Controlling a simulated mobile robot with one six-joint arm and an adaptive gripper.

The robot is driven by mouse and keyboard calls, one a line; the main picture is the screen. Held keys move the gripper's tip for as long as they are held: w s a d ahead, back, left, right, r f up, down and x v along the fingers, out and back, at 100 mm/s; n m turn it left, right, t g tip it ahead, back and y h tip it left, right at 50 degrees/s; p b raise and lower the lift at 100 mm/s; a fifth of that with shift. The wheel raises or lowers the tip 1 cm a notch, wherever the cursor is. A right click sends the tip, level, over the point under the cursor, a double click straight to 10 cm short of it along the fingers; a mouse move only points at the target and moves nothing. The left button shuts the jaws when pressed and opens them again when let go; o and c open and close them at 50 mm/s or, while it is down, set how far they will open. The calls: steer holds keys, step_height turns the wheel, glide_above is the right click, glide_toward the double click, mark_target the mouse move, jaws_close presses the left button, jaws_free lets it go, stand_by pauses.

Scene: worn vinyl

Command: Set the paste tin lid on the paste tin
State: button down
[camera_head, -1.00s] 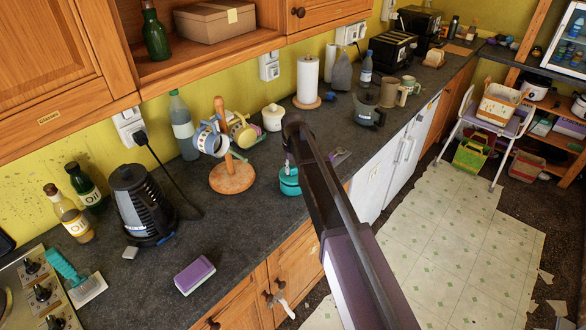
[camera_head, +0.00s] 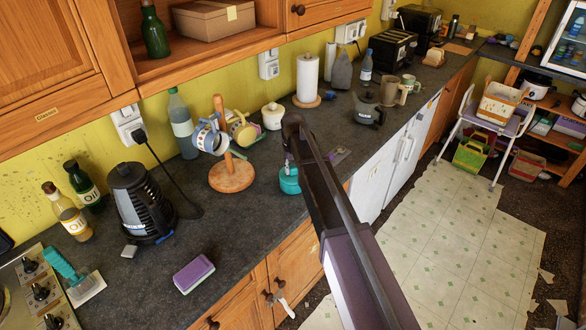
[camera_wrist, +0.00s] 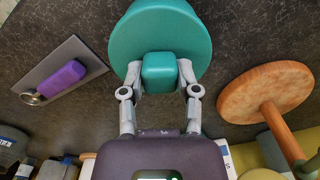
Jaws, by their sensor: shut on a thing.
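The paste tin lid (camera_wrist: 160,30) is a teal disc with a block-shaped knob, seen from above in the wrist view. My gripper (camera_wrist: 161,74) is shut on that knob, one grey finger on each side. In the head view, teal shows on the counter just left of my arm, at the paste tin (camera_head: 289,184). The lid is at or just above the tin there; I cannot tell whether it rests on it. The wrist view does not show the tin's body, which the lid covers. My arm hides part of both in the head view.
A wooden mug tree (camera_head: 232,176) with mugs stands left of the tin. A flat scraper with a purple handle (camera_wrist: 62,80) lies on its other side. A white lidded pot (camera_head: 272,116) is behind. The counter's front edge is close by.

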steer(key=shift+f, duration=0.3)
steer(key=shift+c, duration=1.3)
jaws_free()
steer(key=shift+o, duration=1.3)
steer(key=shift+r, duration=0.2)
steer(key=shift+r+p, duration=3.25)
steer(key=shift+r, duration=0.1)
steer(key=shift+s, duration=0.1)
